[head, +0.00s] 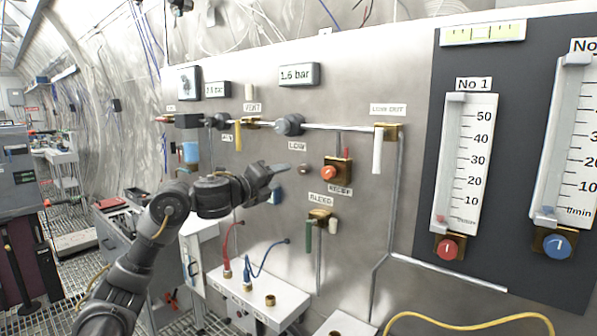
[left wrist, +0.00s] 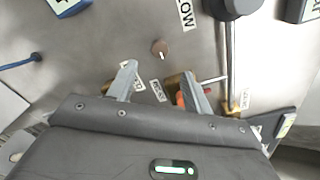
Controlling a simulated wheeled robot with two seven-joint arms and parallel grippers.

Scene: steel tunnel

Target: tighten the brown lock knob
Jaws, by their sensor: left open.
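The brown lock knob (head: 304,169) is a small round knob on the steel panel, left of an orange knob on a brass block (head: 330,173). In the left wrist view the brown lock knob (left wrist: 159,47) shows beyond the fingertips, roughly midway between them and apart from both. My left gripper (head: 280,178) is just left of the knob in the head view, with its fingers pointing right. In the left wrist view my left gripper (left wrist: 160,72) is open, with nothing between its fingers. My right gripper is in neither view.
A yellow-handled valve (head: 240,134), a grey round knob (head: 290,124) and a green-handled valve (head: 311,229) surround the knob's area. Red and blue hoses run to a white ledge (head: 262,297) below. Flow gauges (head: 465,160) stand at the right.

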